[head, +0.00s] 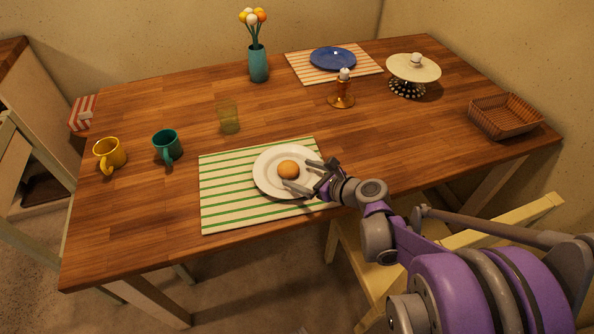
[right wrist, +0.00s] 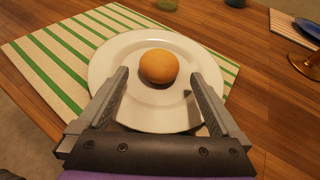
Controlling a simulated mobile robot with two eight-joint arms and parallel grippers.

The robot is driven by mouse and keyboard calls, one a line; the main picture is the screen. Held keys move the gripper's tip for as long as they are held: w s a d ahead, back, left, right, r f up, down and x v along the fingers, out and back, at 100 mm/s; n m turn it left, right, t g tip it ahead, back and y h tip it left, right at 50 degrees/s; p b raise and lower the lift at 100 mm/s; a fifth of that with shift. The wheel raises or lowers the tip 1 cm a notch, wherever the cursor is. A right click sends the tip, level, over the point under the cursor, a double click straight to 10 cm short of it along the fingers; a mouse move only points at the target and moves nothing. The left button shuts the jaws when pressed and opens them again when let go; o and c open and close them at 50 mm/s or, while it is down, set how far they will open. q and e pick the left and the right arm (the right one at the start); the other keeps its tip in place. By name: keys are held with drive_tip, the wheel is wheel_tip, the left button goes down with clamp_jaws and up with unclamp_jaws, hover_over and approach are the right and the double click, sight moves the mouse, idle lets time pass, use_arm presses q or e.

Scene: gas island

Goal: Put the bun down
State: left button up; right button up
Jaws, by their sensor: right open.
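A round golden bun (head: 288,169) rests on a white plate (head: 265,181), which lies on a green-striped placemat (head: 225,201) at the front of the wooden table. My right gripper (head: 298,175) reaches in from the right over the plate. Its two fingers are apart, with the bun just beyond their tips. In the right wrist view, the bun (right wrist: 158,66) sits on the plate (right wrist: 120,51) ahead of the open, empty fingers (right wrist: 160,85). The bun looks clear of both fingers. My left gripper is not in view.
A green mug (head: 168,146), a yellow mug (head: 109,154) and a glass (head: 229,118) stand left of and behind the plate. A candle holder (head: 341,99), cake stand (head: 414,70) and wicker basket (head: 504,118) stand behind and to the right. Bare tabletop surrounds the placemat.

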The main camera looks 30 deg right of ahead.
drive_tip(key=p+v, duration=0.1)
drive_tip(key=v, duration=0.8)
drive_tip(key=shift+s+p, duration=0.1)
drive_tip(key=shift+p, duration=0.3)
drive_tip(key=s+a+f+n+g, duration=0.1)
drive_tip(key=a+n, duration=0.2)
drive_tip(key=s+a+f+n+g, duration=0.1)
drive_tip(key=a+f+n+g, duration=0.1)
drive_tip(key=a+n, duration=0.1)
drive_tip(key=s+a+f+n+g, duration=0.1)
drive_tip(key=a+n, duration=0.3)
drive_tip(key=n, duration=0.1)
drive_tip(key=shift+s+f+g+y, duration=0.15)
drive_tip(key=shift+s+g+y, duration=0.15)
drive_tip(key=shift+y, duration=0.1)
drive_tip(key=s+a+f+n+g+h, duration=0.1)
drive_tip(key=s+n, duration=0.3)
drive_tip(key=n, duration=0.6)
drive_tip(key=s+a+f+n+g+h, duration=0.1)
drive_tip(key=s+n, duration=0.4)
drive_tip(key=n, duration=0.6)
drive_tip(key=a+g+h, duration=0.1)
drive_tip(key=a+h, duration=0.1)
drive_tip(key=shift+a+g, duration=0.3)
drive_tip(key=shift+a, duration=0.05)
